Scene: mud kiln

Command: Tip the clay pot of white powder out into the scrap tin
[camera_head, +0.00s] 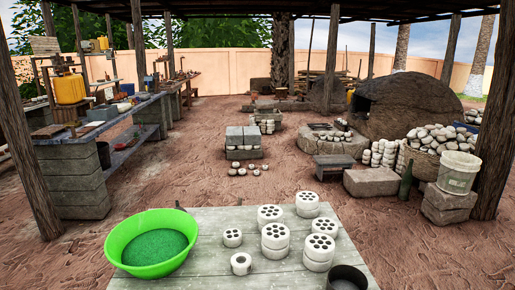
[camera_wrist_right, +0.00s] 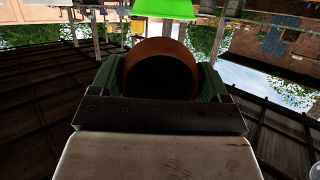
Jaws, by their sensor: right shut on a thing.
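In the right wrist view, my right gripper (camera_wrist_right: 159,82) is shut on a brown clay pot (camera_wrist_right: 160,46), with a green-padded finger on each side of it. The pot's round mouth faces the wrist camera, and its inside is dark; I see no white powder in it. In the head view a dark round tin (camera_head: 347,279), likely the scrap tin, stands at the table's front right, cut off by the bottom edge. Neither gripper shows in the head view. My left gripper is out of sight.
The grey wooden table (camera_head: 205,235) carries a green bowl (camera_head: 153,243) of green material at left and several white perforated cylinders (camera_head: 274,240) left of and behind the tin. The green bowl also shows in the wrist view (camera_wrist_right: 164,9), where the roof appears at the bottom.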

